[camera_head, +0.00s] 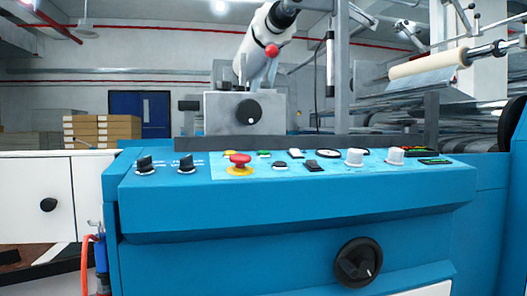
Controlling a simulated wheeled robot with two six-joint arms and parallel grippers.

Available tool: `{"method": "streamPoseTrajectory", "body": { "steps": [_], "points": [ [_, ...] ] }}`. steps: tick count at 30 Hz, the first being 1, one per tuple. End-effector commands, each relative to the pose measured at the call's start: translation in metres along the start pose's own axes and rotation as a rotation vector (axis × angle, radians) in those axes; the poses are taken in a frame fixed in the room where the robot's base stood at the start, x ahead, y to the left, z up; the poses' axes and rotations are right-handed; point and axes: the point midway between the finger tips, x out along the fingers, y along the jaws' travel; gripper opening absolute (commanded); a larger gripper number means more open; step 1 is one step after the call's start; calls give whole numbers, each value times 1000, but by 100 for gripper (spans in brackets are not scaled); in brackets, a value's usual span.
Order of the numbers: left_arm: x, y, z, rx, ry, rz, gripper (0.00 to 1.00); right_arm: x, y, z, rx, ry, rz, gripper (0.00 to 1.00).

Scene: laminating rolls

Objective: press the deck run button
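The blue control deck (300,200) of the laminating machine spans the middle of the head view. Its top panel holds a red mushroom button (240,159) on a yellow base, a small green button (264,153), a yellow button (229,153) partly behind the red one, a dark button (279,166), a white button (295,153) and a black switch (313,166). The labels are too small to read, so I cannot tell which one is the deck run button. Neither of my grippers is in view.
Two black knobs (186,164) stand at the panel's left, two white knobs (355,157) at its right. A grey box (246,113) and a dark rail (390,141) rise behind the panel. A black handwheel (358,261) protrudes from the front. Stacked cartons (103,130) stand behind left.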

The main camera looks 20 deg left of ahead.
Motion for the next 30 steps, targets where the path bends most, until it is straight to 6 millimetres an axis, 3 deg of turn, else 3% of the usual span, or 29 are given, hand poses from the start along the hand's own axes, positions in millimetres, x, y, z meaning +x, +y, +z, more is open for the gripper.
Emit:
{"method": "streamPoseTrajectory", "body": {
  "steps": [1, 9, 30],
  "points": [
    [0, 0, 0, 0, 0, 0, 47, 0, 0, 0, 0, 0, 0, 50],
    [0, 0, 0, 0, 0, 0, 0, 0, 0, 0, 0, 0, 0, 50],
    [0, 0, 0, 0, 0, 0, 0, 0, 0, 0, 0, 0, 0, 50]
  ]
}}
